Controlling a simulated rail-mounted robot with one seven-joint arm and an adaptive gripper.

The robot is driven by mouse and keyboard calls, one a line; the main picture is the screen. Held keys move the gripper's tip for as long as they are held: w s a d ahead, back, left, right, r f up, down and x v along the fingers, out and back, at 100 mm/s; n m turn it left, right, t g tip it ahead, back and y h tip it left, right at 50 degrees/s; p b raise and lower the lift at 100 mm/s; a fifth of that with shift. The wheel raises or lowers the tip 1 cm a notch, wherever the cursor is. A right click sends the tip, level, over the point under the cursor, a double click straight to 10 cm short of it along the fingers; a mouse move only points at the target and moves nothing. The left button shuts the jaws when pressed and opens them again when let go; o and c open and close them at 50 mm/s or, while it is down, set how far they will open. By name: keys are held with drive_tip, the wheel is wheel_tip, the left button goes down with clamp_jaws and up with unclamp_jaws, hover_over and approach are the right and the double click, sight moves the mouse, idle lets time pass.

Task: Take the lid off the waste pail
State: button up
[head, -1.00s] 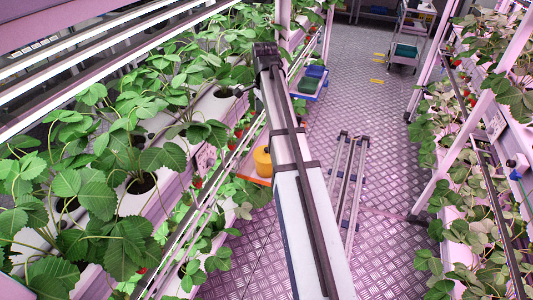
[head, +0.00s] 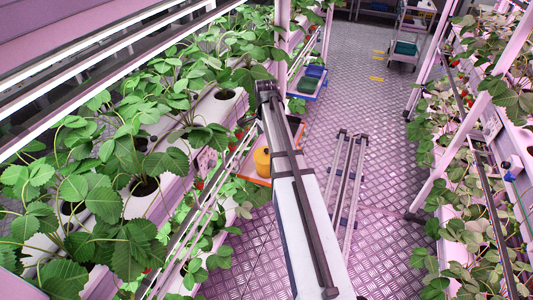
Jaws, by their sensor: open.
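A yellow rounded container (head: 262,161), perhaps the waste pail, stands on an orange-edged tray (head: 258,182) beside the left rack. It is small and partly behind my arm, so I cannot tell its lid from its body. My long white and dark arm or column part runs from the bottom centre up to a dark end just above the tray. My gripper does not show in the head view.
Strawberry racks line the left (head: 145,187) and right (head: 470,215). A blue tray (head: 318,92) with small containers lies beyond the orange tray. Floor rails (head: 345,180) run along the aisle. A cart (head: 408,35) stands at the far end. Much of the metal floor (head: 385,120) is clear.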

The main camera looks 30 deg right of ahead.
sight(267, 150)
drive_tip(key=shift+d+f+p, duration=0.15)
drive_tip(key=shift+f+p, duration=0.95)
drive_tip(key=shift+f, duration=1.55)
drive_tip(key=shift+c, duration=0.4)
drive_tip(key=shift+s, duration=0.1)
drive_tip(key=c, duration=1.4)
